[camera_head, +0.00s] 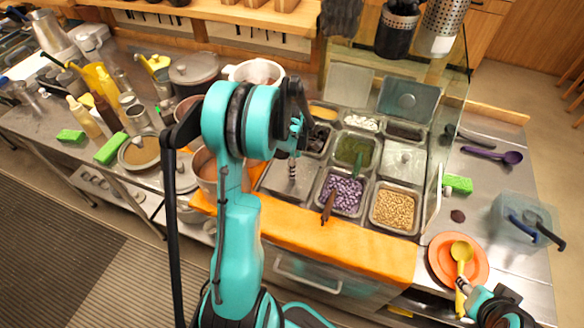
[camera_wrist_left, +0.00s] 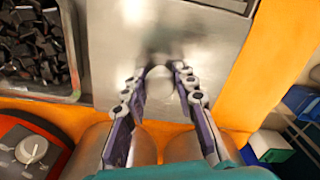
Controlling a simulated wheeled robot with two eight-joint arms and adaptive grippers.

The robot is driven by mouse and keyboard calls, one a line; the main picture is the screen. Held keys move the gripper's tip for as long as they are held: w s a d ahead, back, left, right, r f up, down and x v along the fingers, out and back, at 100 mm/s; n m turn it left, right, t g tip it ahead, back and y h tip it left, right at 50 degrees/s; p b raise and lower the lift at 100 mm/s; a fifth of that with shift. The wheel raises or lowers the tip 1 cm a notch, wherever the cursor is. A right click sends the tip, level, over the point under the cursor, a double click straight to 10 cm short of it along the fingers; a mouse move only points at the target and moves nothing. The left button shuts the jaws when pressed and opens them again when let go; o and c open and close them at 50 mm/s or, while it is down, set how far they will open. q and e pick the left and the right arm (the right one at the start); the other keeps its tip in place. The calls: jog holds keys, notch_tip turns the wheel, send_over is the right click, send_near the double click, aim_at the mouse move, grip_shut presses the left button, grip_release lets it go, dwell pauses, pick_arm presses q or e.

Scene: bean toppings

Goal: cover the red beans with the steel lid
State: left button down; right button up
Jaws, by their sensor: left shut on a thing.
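My left gripper (camera_head: 293,155) is over the left front of the topping station. In the left wrist view its two fingers (camera_wrist_left: 160,82) are closed around the pale round knob of a steel lid (camera_wrist_left: 115,45). This flat lid (camera_head: 273,181) also shows in the head view, partly behind my arm. I cannot tell if it rests or hangs just above. No plainly red beans show; purple-and-white speckled beans (camera_head: 341,196) fill the pan right of the lid. My right gripper (camera_head: 466,287) is by the yellow ladle's handle at lower right; its finger state is unclear.
A brown-handled spoon (camera_head: 328,207) stands in the speckled beans. Tan beans (camera_head: 394,209) and a green topping (camera_head: 353,150) fill neighbouring pans. Another steel lid (camera_head: 404,158) sits behind the tan beans. The yellow ladle (camera_head: 461,252) lies on an orange plate (camera_head: 437,263). A glass guard stands right.

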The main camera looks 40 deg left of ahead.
pick_arm(q)
jog(key=shift+f+b, duration=0.25)
jog(key=shift+b, duration=0.15)
dwell(0.3)
jog(key=c, duration=1.1)
grip_release()
jog(key=shift+c, duration=0.2)
notch_tip(320, 180, up, 12)
